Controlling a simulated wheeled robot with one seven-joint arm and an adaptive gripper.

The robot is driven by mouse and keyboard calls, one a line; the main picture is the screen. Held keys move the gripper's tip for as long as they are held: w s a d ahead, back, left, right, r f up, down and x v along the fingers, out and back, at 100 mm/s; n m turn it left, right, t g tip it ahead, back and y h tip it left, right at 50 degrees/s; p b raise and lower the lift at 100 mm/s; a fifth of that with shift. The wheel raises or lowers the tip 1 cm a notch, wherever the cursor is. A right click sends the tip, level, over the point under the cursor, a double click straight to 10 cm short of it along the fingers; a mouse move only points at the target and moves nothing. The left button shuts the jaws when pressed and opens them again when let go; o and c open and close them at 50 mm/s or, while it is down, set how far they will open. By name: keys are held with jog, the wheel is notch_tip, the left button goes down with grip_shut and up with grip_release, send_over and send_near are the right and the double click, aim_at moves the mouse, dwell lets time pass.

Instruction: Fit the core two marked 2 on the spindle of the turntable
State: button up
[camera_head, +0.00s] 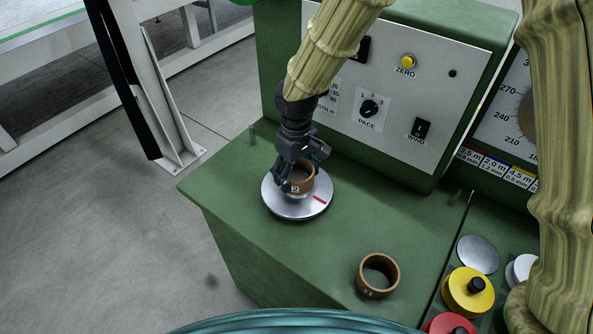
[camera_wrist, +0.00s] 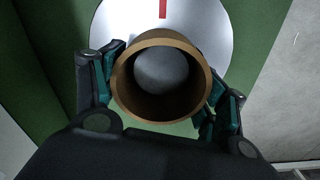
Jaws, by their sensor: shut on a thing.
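The brown ring-shaped core marked 2 (camera_head: 296,188) is between the fingers of my gripper (camera_head: 301,172), over the silver turntable (camera_head: 285,208) with its red mark. In the wrist view the core (camera_wrist: 124,92) is gripped from both sides by the fingers of my gripper (camera_wrist: 162,88), and the turntable (camera_wrist: 215,25) lies behind it. A rounded grey shape shows through the core's bore; I cannot tell whether it is the spindle or the plate. The spindle is otherwise hidden. Whether the core touches the plate is unclear.
Another brown core (camera_head: 378,275), marked 3, stands on the green bench (camera_head: 320,255). A control panel (camera_head: 400,90) with knobs rises behind the turntable. Yellow (camera_head: 462,296) and red (camera_head: 440,325) round pieces and a grey disc (camera_head: 478,254) are at the right.

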jog(key=shift+f+b, duration=0.4)
jog(key=shift+f, duration=0.6)
jog(key=o, duration=1.1)
notch_tip(320, 180, up, 12)
notch_tip(320, 180, down, 12)
jog(key=shift+r, duration=0.2)
dwell(0.6)
jog(key=shift+r, duration=0.1)
